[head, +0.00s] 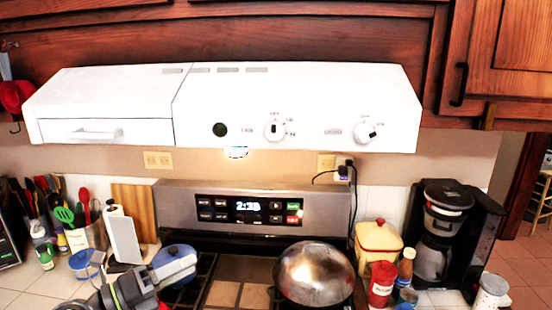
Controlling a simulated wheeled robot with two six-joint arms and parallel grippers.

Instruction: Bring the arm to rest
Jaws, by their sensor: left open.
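My left gripper (178,267) shows at the bottom left, with its grey arm coming in from the lower edge. Its jaws are open, with nothing seen between them. It is in front of a blue round pot or lid (172,251) on the left side of the stove; I cannot tell whether they touch. My right gripper is not in view.
A domed metal pan (314,273) sits on the stove (170,208). A white range hood (300,105) juts out above. Utensils (84,205) crowd the left counter; a red jar (381,284), yellow canister (378,242) and coffee maker (440,240) stand right.

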